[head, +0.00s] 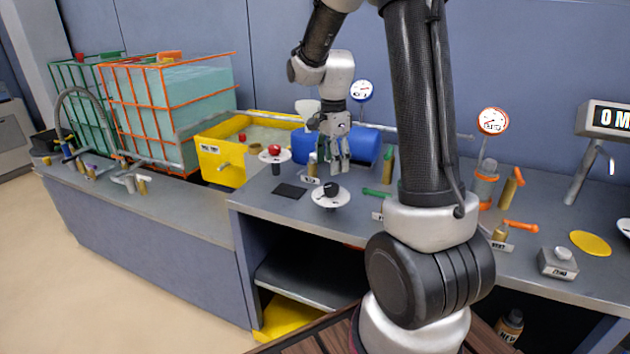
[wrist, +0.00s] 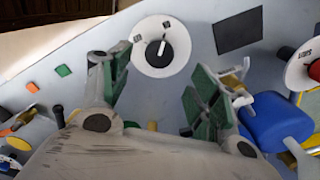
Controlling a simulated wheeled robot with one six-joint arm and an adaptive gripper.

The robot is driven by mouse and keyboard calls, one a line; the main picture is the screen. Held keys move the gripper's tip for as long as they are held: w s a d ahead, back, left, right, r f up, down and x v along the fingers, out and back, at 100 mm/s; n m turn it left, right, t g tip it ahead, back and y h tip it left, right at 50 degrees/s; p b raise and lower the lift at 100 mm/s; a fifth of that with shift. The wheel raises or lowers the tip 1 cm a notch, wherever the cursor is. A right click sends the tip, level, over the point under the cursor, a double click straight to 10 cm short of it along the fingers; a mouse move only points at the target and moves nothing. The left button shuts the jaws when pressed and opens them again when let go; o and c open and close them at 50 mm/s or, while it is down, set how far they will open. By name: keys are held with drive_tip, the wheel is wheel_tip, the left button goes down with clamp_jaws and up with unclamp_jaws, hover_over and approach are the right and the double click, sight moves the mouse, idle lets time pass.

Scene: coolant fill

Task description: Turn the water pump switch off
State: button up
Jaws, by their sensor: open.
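A black rotary knob with a white pointer line sits on a round white plate (head: 320,202) on the grey bench; it looks like the pump switch, though I can read no label on it. In the wrist view the knob (wrist: 162,48) is beyond my fingertips, a little above the gap between them, with its pointer nearly upright in the picture. My gripper (head: 340,166) points down above the bench, just behind and right of the knob in the head view. Its green-padded fingers (wrist: 158,80) are spread apart with nothing between them, and do not touch the knob.
A red mushroom button (head: 274,150) on a white disc stands left of my gripper, near a yellow tank (head: 222,160). A blue cylinder (head: 364,143) lies behind my gripper. A flat black square (head: 289,191) lies beside the knob. Valves with green and orange handles stand right.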

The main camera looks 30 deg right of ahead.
sight(331, 186)
drive_tip(key=shift+m, duration=0.4)
drive_tip(key=shift+a+f, duration=0.1)
drive_tip(key=shift+f, duration=0.1)
wheel_tip(331, 186, down, 7)
drive_tip(key=shift+f, duration=0.2)
drive_tip(key=shift+s, duration=0.1)
drive_tip(key=shift+c, duration=0.2)
drive_tip(key=c, duration=1)
